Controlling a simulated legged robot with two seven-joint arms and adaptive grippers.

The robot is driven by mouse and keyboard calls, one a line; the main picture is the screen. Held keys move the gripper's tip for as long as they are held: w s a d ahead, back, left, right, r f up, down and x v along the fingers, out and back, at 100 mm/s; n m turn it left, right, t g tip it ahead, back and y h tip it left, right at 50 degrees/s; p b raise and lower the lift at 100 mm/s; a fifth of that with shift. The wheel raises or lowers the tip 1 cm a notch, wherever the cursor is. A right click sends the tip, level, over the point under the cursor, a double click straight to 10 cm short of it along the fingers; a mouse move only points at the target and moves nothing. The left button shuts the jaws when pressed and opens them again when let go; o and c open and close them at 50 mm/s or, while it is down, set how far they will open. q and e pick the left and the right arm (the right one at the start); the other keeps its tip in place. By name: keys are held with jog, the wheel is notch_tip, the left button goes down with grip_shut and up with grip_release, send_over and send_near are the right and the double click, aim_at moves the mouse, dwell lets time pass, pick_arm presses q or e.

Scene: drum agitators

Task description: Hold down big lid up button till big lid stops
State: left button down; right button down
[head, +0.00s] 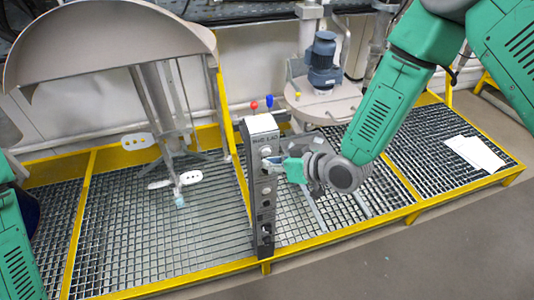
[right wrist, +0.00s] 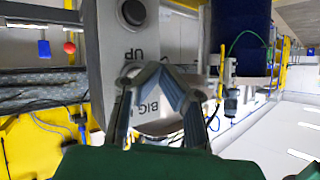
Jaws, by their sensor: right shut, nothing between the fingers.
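The big lid (head: 110,45) is a large grey disc at the upper left of the head view, tilted up, with an agitator shaft and white paddles below it. The control box (head: 261,215) is a narrow grey post with a column of buttons. My right gripper (head: 270,165) is shut and empty at the box's upper buttons. In the right wrist view its fingertips (right wrist: 155,72) meet in front of the panel (right wrist: 110,45), over a round button partly hidden behind them, near the "UP" and "BIG" lettering. I cannot tell whether they press it. My left gripper is out of view.
A smaller round lid with a blue motor (head: 323,62) stands behind the box at right. Red (head: 254,105) and blue (head: 269,101) knobs rise by the box top. White sheets (head: 474,153) lie on the right grating. Yellow rails (head: 190,280) edge the platform.

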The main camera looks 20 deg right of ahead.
jog(key=shift+w+d, duration=0.25)
jog(key=shift+w, duration=0.2)
jog(key=shift+a+r, duration=0.1)
jog(key=shift+a, duration=0.3)
dwell(1.1)
jog(key=shift+w+d, duration=0.2)
jog(key=shift+d, duration=0.15)
jog(key=shift+w+a, duration=0.2)
jog(key=shift+w, duration=0.2)
dwell(1.0)
dwell(3.5)
jog(key=shift+s+d, duration=0.1)
jog(key=shift+s, duration=0.9)
